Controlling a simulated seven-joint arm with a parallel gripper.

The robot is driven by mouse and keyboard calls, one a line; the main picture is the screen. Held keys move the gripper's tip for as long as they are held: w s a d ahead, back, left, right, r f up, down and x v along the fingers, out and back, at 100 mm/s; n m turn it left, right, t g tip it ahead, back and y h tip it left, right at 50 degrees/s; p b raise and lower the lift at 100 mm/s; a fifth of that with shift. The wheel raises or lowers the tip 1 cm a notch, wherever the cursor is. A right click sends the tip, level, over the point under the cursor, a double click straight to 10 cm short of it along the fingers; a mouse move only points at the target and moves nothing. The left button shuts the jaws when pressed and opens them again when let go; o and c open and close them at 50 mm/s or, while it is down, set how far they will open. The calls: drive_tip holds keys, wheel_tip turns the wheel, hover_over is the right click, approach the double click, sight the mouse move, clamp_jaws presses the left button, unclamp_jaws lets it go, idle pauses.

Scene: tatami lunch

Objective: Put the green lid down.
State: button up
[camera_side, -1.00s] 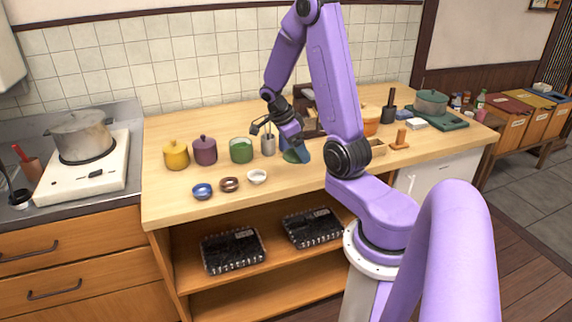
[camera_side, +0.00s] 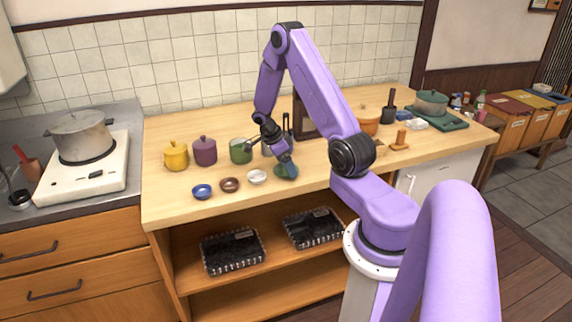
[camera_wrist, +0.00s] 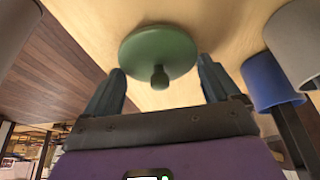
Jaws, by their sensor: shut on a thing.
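The green lid (camera_wrist: 160,52) is a round disc with a small knob, and it shows between my two fingers in the wrist view. My gripper (camera_side: 287,171) is shut on the lid, low over the front part of the counter. In the side view my fingers hide most of the lid (camera_side: 279,169). I cannot tell whether its rim touches the wood.
A white bowl (camera_side: 257,177), a brown bowl (camera_side: 229,185) and a blue bowl (camera_side: 202,191) sit left of my gripper. Purple (camera_side: 205,152) and yellow (camera_side: 176,157) lidded pots stand farther left.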

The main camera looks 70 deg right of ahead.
drive_tip(key=shift+f, duration=0.25)
drive_tip(key=shift+f, duration=0.1)
drive_tip(key=o, duration=0.8)
